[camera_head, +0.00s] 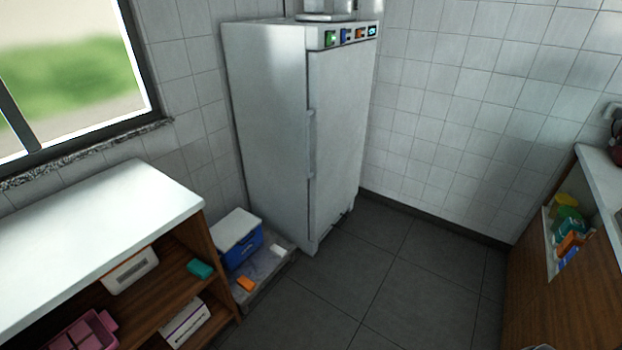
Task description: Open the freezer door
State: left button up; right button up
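A tall white freezer (270,110) stands upright against the back wall, left of the room's corner. Its door (338,130) faces right and looks shut, flush with the body. A long vertical handle (311,143) runs along the door's left edge. A control strip (350,35) with several coloured panels sits above the door. Neither of my grippers shows in the head view, and nothing touches the handle.
A wooden shelf unit with a white top (95,235) is at the left. A blue and white cooler (240,240) stands on a low platform (262,283) beside the freezer. Dark tiled floor (400,265) before the door is clear. A wooden counter (565,270) is at the right.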

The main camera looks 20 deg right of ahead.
aim_at(340, 78)
jog(key=l+z, duration=0.1)
jog(key=z, duration=0.3)
jog(key=i+z, duration=0.15)
jog(key=z, duration=0.3)
